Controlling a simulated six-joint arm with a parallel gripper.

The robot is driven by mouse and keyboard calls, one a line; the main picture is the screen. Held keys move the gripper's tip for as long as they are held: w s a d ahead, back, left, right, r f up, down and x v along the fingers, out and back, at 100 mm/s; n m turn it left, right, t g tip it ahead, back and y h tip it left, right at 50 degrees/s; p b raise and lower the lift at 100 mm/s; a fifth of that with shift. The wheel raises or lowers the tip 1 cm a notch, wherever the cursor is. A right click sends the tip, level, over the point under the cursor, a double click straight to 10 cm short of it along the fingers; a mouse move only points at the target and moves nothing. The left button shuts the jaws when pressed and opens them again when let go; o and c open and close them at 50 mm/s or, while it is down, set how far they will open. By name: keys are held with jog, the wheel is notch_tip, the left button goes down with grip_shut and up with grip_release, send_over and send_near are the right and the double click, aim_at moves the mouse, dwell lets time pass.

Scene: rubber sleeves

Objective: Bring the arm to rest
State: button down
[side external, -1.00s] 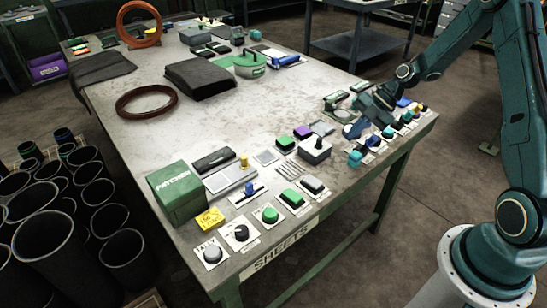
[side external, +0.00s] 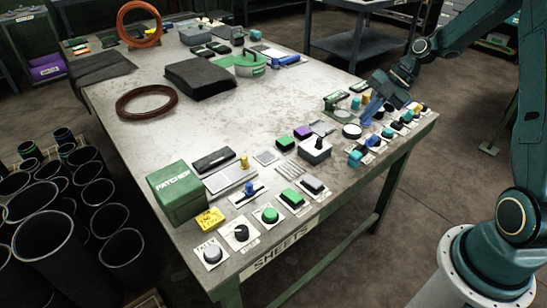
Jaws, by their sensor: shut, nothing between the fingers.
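My gripper (side external: 370,113) is at the right end of the work table (side external: 240,130), just above the row of small knobs and buttons there. It points down and to the left, with blue fingers low over the table top. The fingers are shut with nothing visible between them. A round white-topped piece (side external: 352,131) shows just left of the fingertips. Whether the fingertips touch anything below cannot be told. My arm reaches in from the right side.
A brown ring (side external: 147,101) and black sheets (side external: 200,79) lie farther back. Black sleeves (side external: 45,240) stand at left. The table's middle is clear.

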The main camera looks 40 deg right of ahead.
jog(key=s+a+r+m+h, duration=0.4)
jog(key=s+a+r+m, duration=0.5)
jog(key=a+r, duration=0.35)
jog(key=s+a+r+m+t+h, duration=0.1)
jog(key=s+r+m, duration=0.1)
jog(key=s+m, duration=0.3)
jog(key=s+a+r+m+t+h, duration=0.1)
jog(key=s+a+r+m, duration=0.1)
jog(key=s+m, duration=0.4)
jog(key=shift+s, duration=1.2)
